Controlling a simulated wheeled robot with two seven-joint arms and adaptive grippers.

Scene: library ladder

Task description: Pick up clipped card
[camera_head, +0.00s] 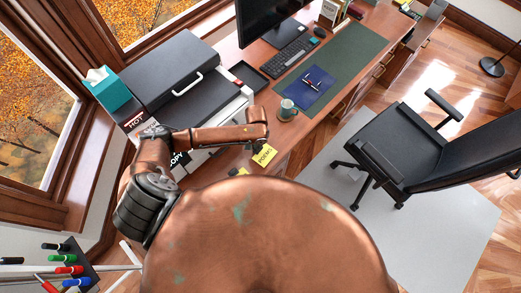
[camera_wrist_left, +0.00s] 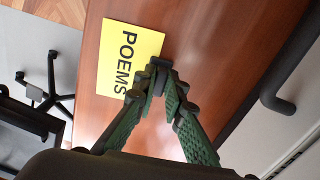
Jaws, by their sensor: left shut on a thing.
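A yellow card (camera_head: 264,155) printed POEMS lies at the near edge of the wooden desk in the head view. In the left wrist view the same card (camera_wrist_left: 128,52) shows flat against the brown wood, with a small dark clip (camera_wrist_left: 160,64) at its edge. My left gripper (camera_wrist_left: 159,82) has its green-padded fingers closed together at the tips on this clip. The fingertips partly hide the clip. I cannot tell whether the card is touching the desk. In the head view my copper left arm hides most of the gripper. My right gripper is in neither view.
A mug (camera_head: 288,110) stands on the desk (camera_head: 228,160) beyond the card. A black office chair (camera_head: 400,145) stands at the right. Several markers sit in a rack at lower left.

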